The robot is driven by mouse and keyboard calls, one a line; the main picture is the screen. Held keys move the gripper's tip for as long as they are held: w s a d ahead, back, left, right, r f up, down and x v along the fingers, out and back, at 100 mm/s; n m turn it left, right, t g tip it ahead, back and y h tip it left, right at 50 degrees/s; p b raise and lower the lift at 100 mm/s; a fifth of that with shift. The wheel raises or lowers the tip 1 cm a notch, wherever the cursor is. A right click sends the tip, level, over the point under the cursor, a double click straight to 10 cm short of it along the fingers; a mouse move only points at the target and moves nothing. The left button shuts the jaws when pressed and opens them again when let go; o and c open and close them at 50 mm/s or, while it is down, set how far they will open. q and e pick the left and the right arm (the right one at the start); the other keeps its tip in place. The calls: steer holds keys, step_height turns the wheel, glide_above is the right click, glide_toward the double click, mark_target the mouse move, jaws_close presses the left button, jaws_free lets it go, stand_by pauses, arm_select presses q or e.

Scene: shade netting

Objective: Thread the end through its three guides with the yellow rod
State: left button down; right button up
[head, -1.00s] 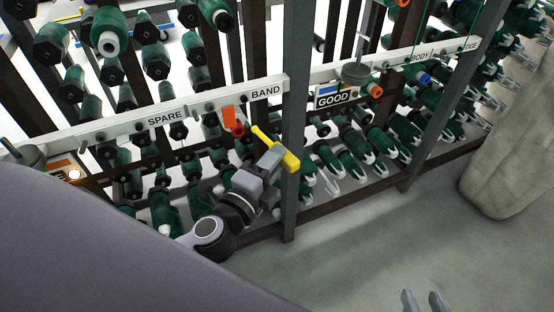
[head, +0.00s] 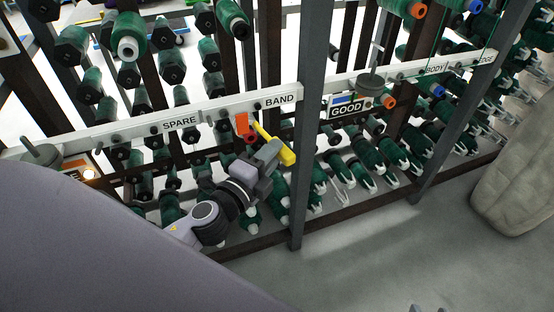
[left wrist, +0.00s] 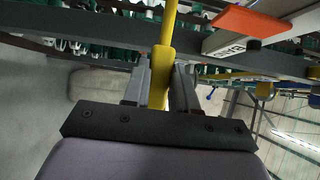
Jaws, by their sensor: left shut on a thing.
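My left gripper (head: 268,158) is shut on the yellow rod (head: 284,153), in front of the rack just below the BAND label (head: 280,100). The rod's thin far end slants up left, close beside an orange tag (head: 242,124) and a red ring (head: 251,138). In the left wrist view the rod (left wrist: 164,62) stands upright between the two fingers, with the orange tag (left wrist: 268,20) at upper right. Only the fingertips of my right gripper (head: 427,308) show at the bottom edge, apart and empty. I cannot make out the loose end or tell the three guides apart.
A dark upright post (head: 309,120) stands just right of my left gripper. Rows of green bobbins (head: 365,175) fill the rack on both sides. A grey disc (head: 371,84) sits above the GOOD sign (head: 346,108). The grey floor (head: 370,250) in front is clear; a pale sack-like bundle (head: 515,175) stands right.

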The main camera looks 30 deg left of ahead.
arm_select(q)
steer(key=shift+w+a, duration=0.4)
steer(key=shift+a, duration=0.35)
steer(key=shift+w+a, duration=0.35)
steer(key=shift+a, duration=0.45)
steer(key=shift+w+a, duration=0.4)
steer(key=shift+a, duration=0.35)
steer(key=s+d, duration=0.3)
steer(key=d, duration=0.1)
steer(key=s+d, duration=0.4)
steer(key=shift+s+d+b, duration=0.2)
steer(key=shift+d+b, duration=0.1)
steer(key=shift+b, duration=0.1)
steer(key=shift+s+d, duration=0.9)
steer(key=shift+d, duration=0.15)
